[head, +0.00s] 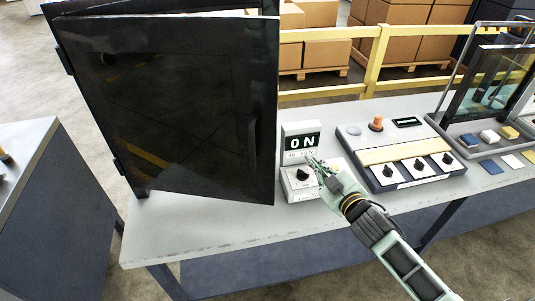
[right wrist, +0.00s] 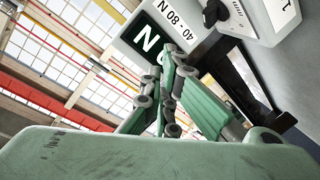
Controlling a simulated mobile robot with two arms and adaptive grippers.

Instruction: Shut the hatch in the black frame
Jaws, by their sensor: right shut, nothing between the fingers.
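The hatch (head: 190,110) is a large dark, glossy panel at the left of the bench in the head view. Its hinges are on its left edge and a dark upright handle is near its right edge. The black frame (head: 110,6) shows only as a strip above and behind it, with a light gap between, so the hatch looks ajar. My left gripper is not in view.
The white ON box (head: 301,129) with a black knob (head: 302,174) stands close to the hatch's right edge. A control panel (head: 400,165) with several knobs and a glass-fronted stand (head: 490,90) are farther right. The bench front (head: 200,232) is clear.

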